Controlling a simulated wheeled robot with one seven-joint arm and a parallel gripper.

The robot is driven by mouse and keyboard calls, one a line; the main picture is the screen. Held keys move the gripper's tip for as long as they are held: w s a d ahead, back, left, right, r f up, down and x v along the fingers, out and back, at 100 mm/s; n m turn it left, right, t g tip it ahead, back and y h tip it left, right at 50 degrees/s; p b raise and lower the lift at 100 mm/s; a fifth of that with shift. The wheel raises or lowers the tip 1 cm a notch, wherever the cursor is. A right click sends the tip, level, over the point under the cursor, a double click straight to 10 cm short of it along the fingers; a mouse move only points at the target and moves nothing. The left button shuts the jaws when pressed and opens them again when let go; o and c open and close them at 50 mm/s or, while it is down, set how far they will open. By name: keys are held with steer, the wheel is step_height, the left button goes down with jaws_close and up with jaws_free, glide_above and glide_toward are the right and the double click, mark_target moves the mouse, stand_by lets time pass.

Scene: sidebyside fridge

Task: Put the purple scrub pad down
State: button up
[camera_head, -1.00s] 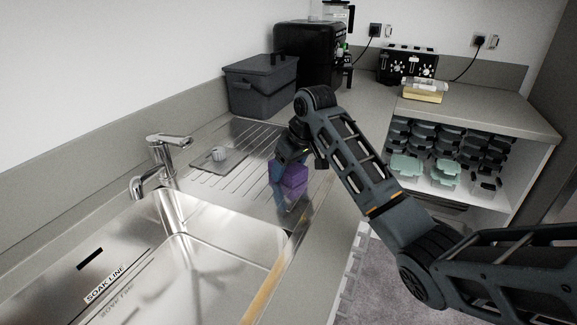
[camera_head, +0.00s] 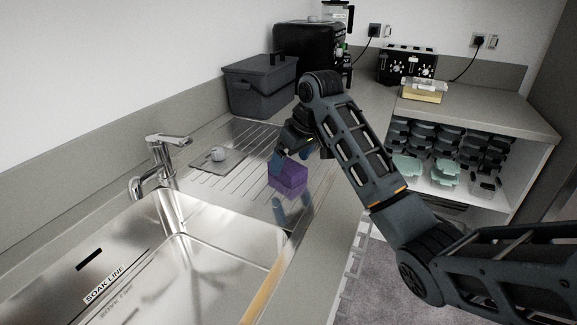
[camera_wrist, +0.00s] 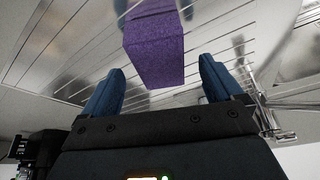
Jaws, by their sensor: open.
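The purple scrub pad (camera_head: 288,179) rests on the ribbed metal drainboard (camera_head: 240,180), right of the sink basin. It also shows in the wrist view (camera_wrist: 154,50), in front of and between my finger lines. My gripper (camera_head: 291,158) is just above and behind the pad in the head view. In the wrist view my gripper (camera_wrist: 160,88) has its two blue fingers wide apart, with a gap on each side of the pad. The gripper is open and holds nothing.
The sink basin (camera_head: 160,265) and tap (camera_head: 160,165) are at the left. A flat grey plate with a small round knob (camera_head: 218,154) lies on the drainboard. A dark grey bin (camera_head: 260,85) stands behind. The counter by the toaster (camera_head: 407,65) holds a yellow item (camera_head: 424,93).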

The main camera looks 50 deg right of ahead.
steer(key=v, duration=0.8)
steer(key=shift+s+r+p, duration=0.15)
steer(key=shift+r+p, duration=0.1)
steer(key=shift+p, duration=0.05)
